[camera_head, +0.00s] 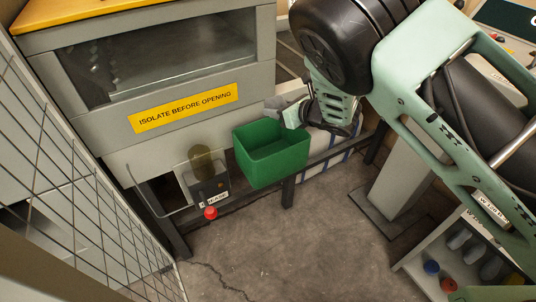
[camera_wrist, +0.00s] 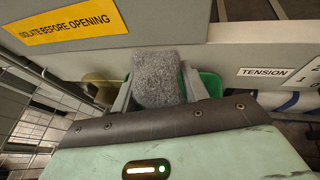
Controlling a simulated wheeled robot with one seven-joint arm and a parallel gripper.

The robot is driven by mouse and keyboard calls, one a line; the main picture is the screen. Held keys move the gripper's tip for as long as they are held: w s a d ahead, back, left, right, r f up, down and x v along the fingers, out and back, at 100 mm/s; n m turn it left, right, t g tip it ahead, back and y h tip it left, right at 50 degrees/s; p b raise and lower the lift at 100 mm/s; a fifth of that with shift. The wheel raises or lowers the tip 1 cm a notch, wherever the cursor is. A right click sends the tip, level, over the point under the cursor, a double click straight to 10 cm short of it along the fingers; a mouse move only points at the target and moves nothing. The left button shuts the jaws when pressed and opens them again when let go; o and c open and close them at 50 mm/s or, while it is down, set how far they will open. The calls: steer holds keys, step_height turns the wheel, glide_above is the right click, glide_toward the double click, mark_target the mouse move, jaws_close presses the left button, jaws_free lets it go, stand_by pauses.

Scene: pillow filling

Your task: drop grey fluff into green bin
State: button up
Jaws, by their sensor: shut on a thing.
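The green bin (camera_head: 272,158) is an open-topped box mounted at the front of the grey machine, in the middle of the head view. My gripper (camera_head: 296,116) is at the bin's back right rim in that view. In the wrist view, my gripper (camera_wrist: 158,88) is shut on the grey fluff (camera_wrist: 156,78), a fuzzy grey block between the two fingers. Parts of the green bin (camera_wrist: 211,83) show behind and to the right of the fluff. The fluff's height over the bin is hard to tell.
A grey machine with a yellow "ISOLATE BEFORE OPENING" label (camera_head: 184,108) stands behind the bin. A red knob (camera_head: 210,212) sits on a box left of the bin. A wire mesh fence (camera_head: 75,190) is at left. The concrete floor in front is clear.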

step_height(320, 180, down, 4)
steer(key=shift+f+b, duration=0.1)
steer(key=shift+b, duration=0.8)
steer(key=o, duration=1.1)
steer(key=shift+c, duration=0.2)
steer(key=shift+d, duration=0.1)
steer(key=b+v, duration=0.1)
steer(key=v, duration=1.6)
steer(key=shift+s+b, duration=0.2)
steer(key=shift+b, duration=0.1)
